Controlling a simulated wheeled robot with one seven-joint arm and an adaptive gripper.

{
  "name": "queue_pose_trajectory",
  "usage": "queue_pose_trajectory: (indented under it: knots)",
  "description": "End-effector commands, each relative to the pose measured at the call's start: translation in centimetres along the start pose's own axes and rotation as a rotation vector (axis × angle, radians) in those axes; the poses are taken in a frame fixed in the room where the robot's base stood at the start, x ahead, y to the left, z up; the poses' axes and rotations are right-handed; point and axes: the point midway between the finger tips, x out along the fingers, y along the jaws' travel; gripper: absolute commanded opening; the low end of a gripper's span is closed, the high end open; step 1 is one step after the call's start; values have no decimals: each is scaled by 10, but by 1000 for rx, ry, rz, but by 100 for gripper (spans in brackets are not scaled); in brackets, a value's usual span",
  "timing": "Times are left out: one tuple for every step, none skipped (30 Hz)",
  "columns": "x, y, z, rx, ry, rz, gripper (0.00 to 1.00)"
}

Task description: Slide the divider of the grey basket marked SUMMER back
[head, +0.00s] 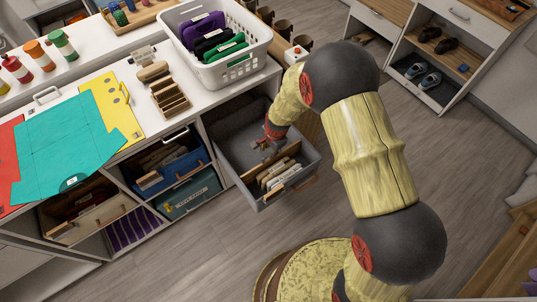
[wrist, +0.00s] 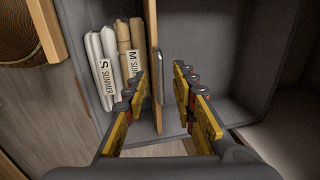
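The grey basket (head: 228,165) is pulled out of the shelving and holds a wooden divider (head: 290,152). Light upright packets (head: 277,173) stand between the divider and the basket's front; the space behind it looks empty. In the wrist view the divider (wrist: 152,35) is seen edge-on, with a grey metallic piece on its right face. Packets labelled S SUMMER (wrist: 103,72) and M SUMMER (wrist: 128,55) stand left of it. My gripper (wrist: 160,78) is open, its fingers either side of the divider, nearer on the left; contact is unclear. My gripper (head: 267,146) also shows inside the basket in the head view.
A blue basket (head: 172,172) and a teal box (head: 190,193) sit in the shelving to the left. A white perforated basket (head: 225,72) stands on the counter above. The floor (head: 420,130) to the right is clear.

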Motion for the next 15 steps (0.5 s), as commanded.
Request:
queue_pose_trajectory:
  knots:
    - [11, 1, 0, 0, -1, 2, 27]
    - [15, 1, 0, 0, -1, 2, 27]
    - [20, 0, 0, 0, 0, 1, 27]
    - [22, 0, 0, 0, 0, 0, 27]
    - [25, 0, 0, 0, 0, 0, 27]
    - [28, 0, 0, 0, 0, 0, 27]
    - [30, 0, 0, 0, 0, 0, 27]
    - [32, 0, 0, 0, 0, 0, 27]
    - [33, 0, 0, 0, 0, 0, 27]
    - [34, 0, 0, 0, 0, 0, 27]
    - [34, 0, 0, 0, 0, 0, 27]
    - [34, 0, 0, 0, 0, 0, 27]
    - [34, 0, 0, 0, 0, 0, 27]
    - [34, 0, 0, 0, 0, 0, 27]
    - [34, 0, 0, 0, 0, 0, 27]
